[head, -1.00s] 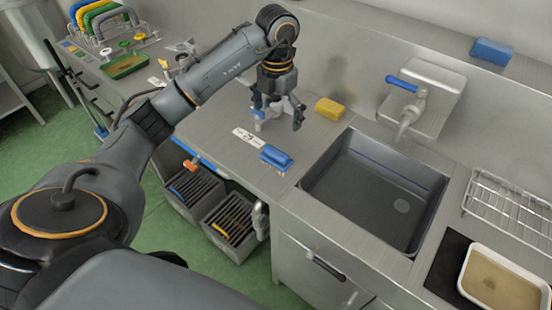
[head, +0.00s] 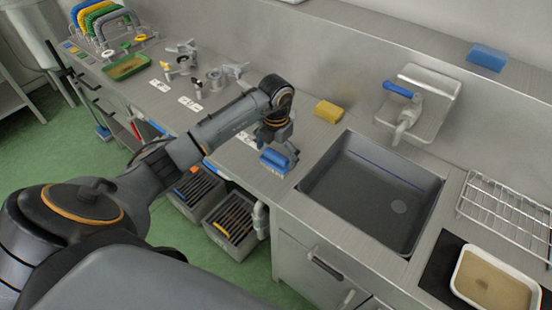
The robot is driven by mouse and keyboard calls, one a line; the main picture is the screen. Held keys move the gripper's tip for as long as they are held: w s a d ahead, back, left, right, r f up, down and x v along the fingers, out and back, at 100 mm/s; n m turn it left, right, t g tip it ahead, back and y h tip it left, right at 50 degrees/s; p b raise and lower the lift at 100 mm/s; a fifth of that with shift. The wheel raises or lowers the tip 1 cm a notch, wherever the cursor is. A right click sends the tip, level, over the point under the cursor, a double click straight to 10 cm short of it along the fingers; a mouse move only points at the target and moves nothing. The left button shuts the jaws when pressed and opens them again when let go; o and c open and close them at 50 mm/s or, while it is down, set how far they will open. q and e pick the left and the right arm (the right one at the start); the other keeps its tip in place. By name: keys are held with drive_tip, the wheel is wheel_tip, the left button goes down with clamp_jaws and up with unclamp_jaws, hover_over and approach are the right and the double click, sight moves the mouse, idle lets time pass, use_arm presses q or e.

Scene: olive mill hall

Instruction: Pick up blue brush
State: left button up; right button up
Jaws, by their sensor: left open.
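The blue brush (head: 274,161) lies on the steel counter, left of the sink, with its pale bristles facing down. My left gripper (head: 280,158) is right above and around the brush, its fingers pointing down. The jaws are open. The gripper partly covers the far side of the brush, and I cannot tell whether the fingers touch it. My right gripper is not in view.
The sink (head: 372,190) is right of the brush. A yellow sponge (head: 328,111) lies behind it. A blue sponge (head: 487,57) sits on the back ledge. A wire rack (head: 505,207) and a tray (head: 495,279) are at right. Metal fittings stand at back left.

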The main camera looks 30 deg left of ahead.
sight(276, 155)
use_arm(q)
drive_tip(key=c, duration=1.3)
drive_tip(key=shift+o, duration=0.2)
drive_tip(key=shift+r, duration=0.1)
drive_tip(key=shift+w+r+b, duration=0.1)
drive_tip(key=shift+r+b, duration=0.15)
drive_tip(key=shift+b, duration=0.1)
wheel_tip(276, 155, up, 3)
drive_tip(key=shift+d+f+b, duration=0.1)
drive_tip(key=shift+f+b, duration=0.05)
drive_tip(key=shift+b, duration=0.6)
drive_tip(key=s+d+r+b, duration=0.1)
drive_tip(key=s+d+r, duration=0.6)
drive_tip(key=s, duration=0.5)
wheel_tip(276, 155, up, 3)
drive_tip(key=shift+f, duration=0.2)
drive_tip(key=o, duration=0.8)
drive_tip(key=shift+d, duration=0.1)
drive_tip(key=c, duration=0.5)
